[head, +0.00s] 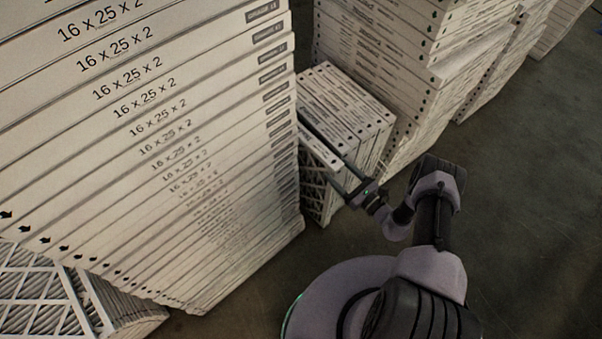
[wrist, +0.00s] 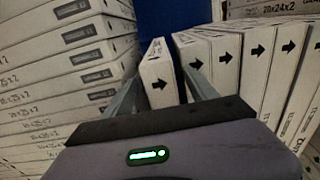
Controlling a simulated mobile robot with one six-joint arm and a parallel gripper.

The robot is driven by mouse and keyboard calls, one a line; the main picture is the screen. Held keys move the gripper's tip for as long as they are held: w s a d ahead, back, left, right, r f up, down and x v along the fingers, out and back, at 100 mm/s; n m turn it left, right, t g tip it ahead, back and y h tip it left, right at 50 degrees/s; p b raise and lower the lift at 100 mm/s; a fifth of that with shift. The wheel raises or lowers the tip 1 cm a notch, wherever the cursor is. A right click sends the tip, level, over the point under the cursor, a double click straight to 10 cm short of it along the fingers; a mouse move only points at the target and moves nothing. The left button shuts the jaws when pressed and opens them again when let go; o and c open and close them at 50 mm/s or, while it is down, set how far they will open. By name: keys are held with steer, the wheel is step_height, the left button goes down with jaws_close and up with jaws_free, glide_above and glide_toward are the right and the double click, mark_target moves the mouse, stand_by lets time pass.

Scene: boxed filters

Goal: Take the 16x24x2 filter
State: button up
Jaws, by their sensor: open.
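A white cardboard-edged filter (wrist: 160,72) with a black arrow stands on edge between the two fingers of my gripper (wrist: 163,78) in the wrist view. The fingers are open, one on each side of it, and I cannot tell whether they touch it. In the head view this filter (head: 320,149) is at the left end of a short row of upright filters (head: 352,108), slightly apart from the others, and my gripper (head: 322,146) reaches over it. Its size print is too small to read, so I cannot confirm 16x24x2.
A tall stack marked 16x25x2 (head: 160,130) stands close on the left; it also shows in the wrist view (wrist: 65,75). Another tall stack (head: 385,45) stands behind the row. A box marked 20x24x2 (wrist: 275,10) is at upper right. Open floor (head: 530,220) lies right.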

jaws_close()
stand_by(0.3)
